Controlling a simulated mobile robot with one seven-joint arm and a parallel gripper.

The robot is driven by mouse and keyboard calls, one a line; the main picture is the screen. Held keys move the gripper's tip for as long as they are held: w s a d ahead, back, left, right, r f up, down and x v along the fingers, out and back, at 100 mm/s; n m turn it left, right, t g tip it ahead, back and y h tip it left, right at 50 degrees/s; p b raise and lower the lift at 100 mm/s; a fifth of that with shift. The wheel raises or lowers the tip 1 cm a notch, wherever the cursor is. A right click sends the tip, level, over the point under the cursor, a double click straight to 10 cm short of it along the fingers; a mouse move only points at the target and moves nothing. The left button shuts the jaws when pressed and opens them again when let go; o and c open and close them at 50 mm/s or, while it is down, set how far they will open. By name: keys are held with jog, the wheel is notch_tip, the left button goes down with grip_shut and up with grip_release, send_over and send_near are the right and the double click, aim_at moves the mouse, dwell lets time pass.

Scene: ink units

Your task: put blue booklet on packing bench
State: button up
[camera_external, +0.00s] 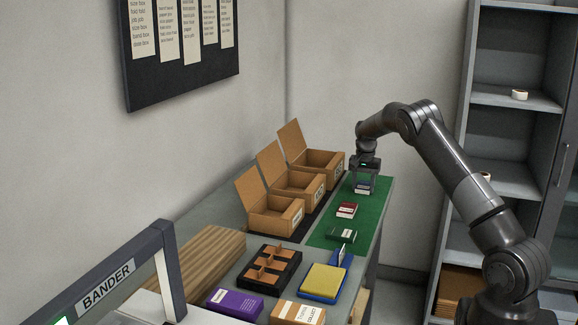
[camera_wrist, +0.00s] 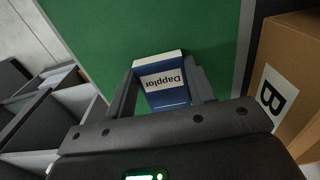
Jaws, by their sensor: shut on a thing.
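My gripper (camera_external: 364,179) is above the far end of the green mat (camera_external: 372,208) on the long grey bench (camera_external: 222,187). It is shut on a blue booklet (camera_external: 362,187) with a pale label. In the wrist view the blue booklet (camera_wrist: 166,97) sits between the two fingers of my gripper (camera_wrist: 165,88), its label upside down and reading "Dapplor". Green mat (camera_wrist: 140,28) shows behind it. I cannot tell whether the booklet touches the mat.
Several open cardboard boxes (camera_external: 272,220) stand left of the mat. A red booklet (camera_external: 346,210) and a green one (camera_external: 341,235) lie on the mat. A black divided tray (camera_external: 287,277), a yellow-and-blue item (camera_external: 323,282) and a purple box (camera_external: 235,303) are nearer. Shelves (camera_external: 510,98) stand right.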

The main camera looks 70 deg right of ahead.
jog(key=o, duration=1)
jog(key=shift+f, duration=0.1)
